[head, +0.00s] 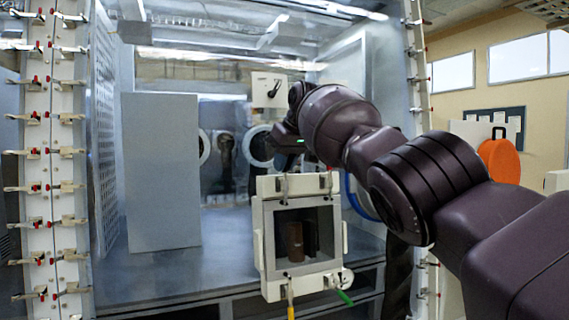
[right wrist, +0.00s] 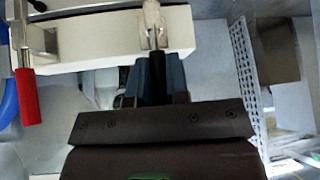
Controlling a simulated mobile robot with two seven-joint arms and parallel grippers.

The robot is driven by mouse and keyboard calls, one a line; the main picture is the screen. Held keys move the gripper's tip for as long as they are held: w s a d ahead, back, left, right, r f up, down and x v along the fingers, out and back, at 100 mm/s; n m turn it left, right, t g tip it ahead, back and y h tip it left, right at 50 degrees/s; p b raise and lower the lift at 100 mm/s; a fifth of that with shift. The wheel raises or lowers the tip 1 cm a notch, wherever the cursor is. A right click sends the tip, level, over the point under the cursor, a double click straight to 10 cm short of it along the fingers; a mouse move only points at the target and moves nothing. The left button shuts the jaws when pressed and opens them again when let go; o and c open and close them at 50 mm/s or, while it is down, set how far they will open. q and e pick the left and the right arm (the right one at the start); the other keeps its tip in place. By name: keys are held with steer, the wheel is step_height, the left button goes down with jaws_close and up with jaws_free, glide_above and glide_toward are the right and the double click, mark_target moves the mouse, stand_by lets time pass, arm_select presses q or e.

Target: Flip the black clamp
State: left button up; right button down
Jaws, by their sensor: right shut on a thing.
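The black clamp (right wrist: 153,40) is mounted on the white frame edge in the right wrist view. Its metal part is at the top and its dark handle runs down toward my gripper. My right gripper (right wrist: 157,78) is shut on this handle, with the blue-grey fingers on either side. In the head view my right gripper (head: 287,152) is just above the top of the small box-shaped port (head: 262,225), and the clamp itself is too small and hidden to make out. My left gripper is in neither view.
A red-handled clamp (right wrist: 28,95) sits at the left of the same frame in the right wrist view. Several red-tipped clamps line the left post (head: 45,150). A grey panel (head: 160,170) stands inside the glovebox. The port holds a brown cylinder (head: 295,241).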

steer(key=c, duration=1.2)
jaws_free()
steer(key=shift+o, duration=0.5)
steer(key=shift+r, duration=0.1)
steer(key=shift+s+r, duration=0.1)
steer(key=shift+r, duration=0.15)
steer(key=p+v, duration=0.4)
steer(key=v, duration=0.6)
steer(key=shift+d, duration=0.15)
steer(key=shift+s, duration=0.1)
